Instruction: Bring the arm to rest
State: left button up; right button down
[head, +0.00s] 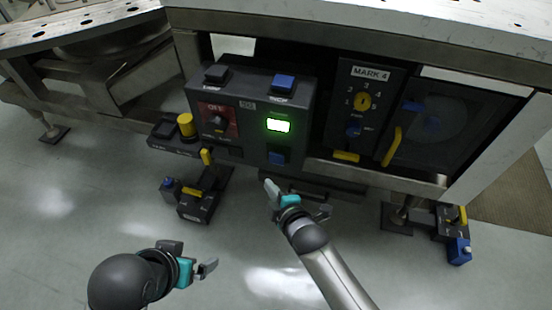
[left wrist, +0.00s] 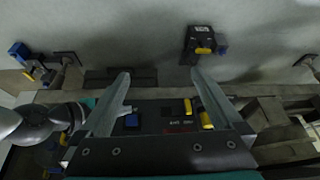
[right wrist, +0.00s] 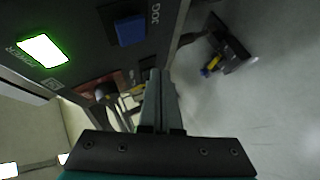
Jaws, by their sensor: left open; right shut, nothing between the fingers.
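My right gripper (head: 271,188) is in front of the dark control box (head: 248,112), below its lower blue button (head: 277,158). In the right wrist view its fingers (right wrist: 158,85) are shut together with nothing between them, near the blue JOG button (right wrist: 130,30). I cannot tell if the fingertips touch the box. My left gripper (head: 207,268) is lower left in the head view, over the floor and clear of the box. In the left wrist view its fingers (left wrist: 160,80) are spread and empty.
Pedal units stand on the floor at left (head: 197,206) and right (head: 452,225).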

dwell(0.5)
pick_arm(q)
notch_tip(320, 180, down, 13)
jog(key=g, duration=0.2)
pick_arm(e)
jog(key=s+d+f+m+g+h, duration=0.2)
jog(key=s+d+f+m+g, duration=0.15)
jog(key=s+d+m, duration=0.55)
jog(key=s+d+f+m+g+h, duration=0.2)
jog(key=s+d+m+g, duration=0.35)
jog(key=s+m, duration=0.4)
pick_arm(q)
jog(key=s+a+r+g+p, duration=0.1)
jog(key=s+p, duration=0.9)
jog(key=p, duration=0.3)
jog(key=s+a+r+g+p, duration=0.1)
jog(key=s+a+r+p, duration=0.1)
jog(key=s+p, duration=0.8)
jog(key=p, duration=0.4)
jog(key=shift+a+r+y, duration=0.2)
jog(key=shift+y, duration=0.1)
pick_arm(e)
jog(key=s+d+r+n+g, duration=0.1)
jog(key=s+d+r, duration=0.1)
jog(key=s, duration=0.8)
jog(key=s+d+r+n+g, duration=0.1)
jog(key=s, duration=1)
jog(key=shift+d+r+h, duration=0.4)
jog(key=shift+s, duration=0.1)
